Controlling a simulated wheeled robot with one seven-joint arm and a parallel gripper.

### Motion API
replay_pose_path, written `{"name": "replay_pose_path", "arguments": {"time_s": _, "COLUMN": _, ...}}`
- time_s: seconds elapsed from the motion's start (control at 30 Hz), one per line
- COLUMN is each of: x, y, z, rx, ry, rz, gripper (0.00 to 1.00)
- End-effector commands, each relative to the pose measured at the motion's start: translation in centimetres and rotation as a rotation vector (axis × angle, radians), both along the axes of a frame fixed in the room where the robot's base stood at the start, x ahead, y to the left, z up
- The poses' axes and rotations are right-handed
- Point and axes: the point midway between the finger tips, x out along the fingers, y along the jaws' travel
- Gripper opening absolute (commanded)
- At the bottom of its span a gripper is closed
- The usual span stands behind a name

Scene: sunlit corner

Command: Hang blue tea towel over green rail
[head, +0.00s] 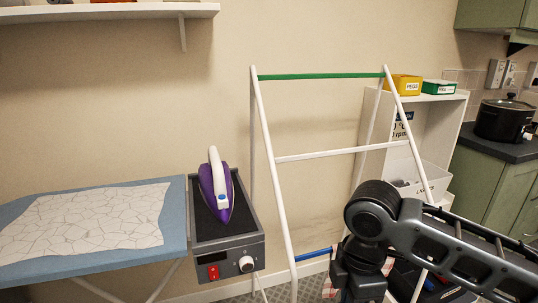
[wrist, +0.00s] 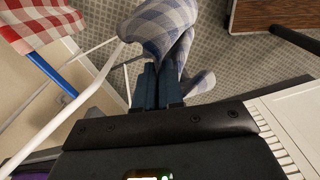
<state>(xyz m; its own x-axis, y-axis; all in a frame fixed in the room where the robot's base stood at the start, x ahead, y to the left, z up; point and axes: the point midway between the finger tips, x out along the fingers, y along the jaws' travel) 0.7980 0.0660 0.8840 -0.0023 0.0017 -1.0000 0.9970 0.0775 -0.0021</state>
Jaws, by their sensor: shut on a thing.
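The blue-and-white checked tea towel (wrist: 160,28) is pinched in my gripper (wrist: 158,88) in the wrist view, with its folds hanging beyond the fingertips. My gripper is shut on it. In the head view my arm hides the towel, and the fingertips do not show. The green rail (head: 320,76) is the bare top bar of the white drying rack (head: 264,150), well above my wrist. A red checked cloth (wrist: 40,20) hangs on the rack's lower blue rail (wrist: 52,76) in the wrist view.
An ironing board (head: 176,245) with an iron (head: 215,190) at its end stands left of the rack. A white shelf unit (head: 440,130) with small boxes is behind the rack on the right. A wall shelf (head: 110,11) is at upper left.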

Motion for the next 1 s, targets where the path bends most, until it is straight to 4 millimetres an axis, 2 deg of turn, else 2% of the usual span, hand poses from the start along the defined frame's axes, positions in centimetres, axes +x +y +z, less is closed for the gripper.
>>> {"name": "replay_pose_path", "arguments": {"time_s": 0.03, "x": 0.0, "y": -0.4, "z": -2.0, "rx": 0.0, "ry": 0.002, "rz": -0.032, "gripper": 0.0}}
{"name": "replay_pose_path", "arguments": {"time_s": 0.2, "x": 0.2, "y": -1.7, "z": -7.5, "rx": 0.0, "ry": 0.003, "rz": -0.182, "gripper": 0.0}}
{"name": "replay_pose_path", "arguments": {"time_s": 0.5, "x": 0.5, "y": -4.2, "z": -16.2, "rx": 0.0, "ry": 0.002, "rz": -0.447, "gripper": 0.0}}
{"name": "replay_pose_path", "arguments": {"time_s": 0.63, "x": 0.5, "y": -5.0, "z": -18.6, "rx": -0.001, "ry": 0.001, "rz": -0.528, "gripper": 0.0}}
{"name": "replay_pose_path", "arguments": {"time_s": 1.0, "x": 0.5, "y": -6.3, "z": -23.0, "rx": -0.002, "ry": 0.0, "rz": -0.668, "gripper": 0.0}}
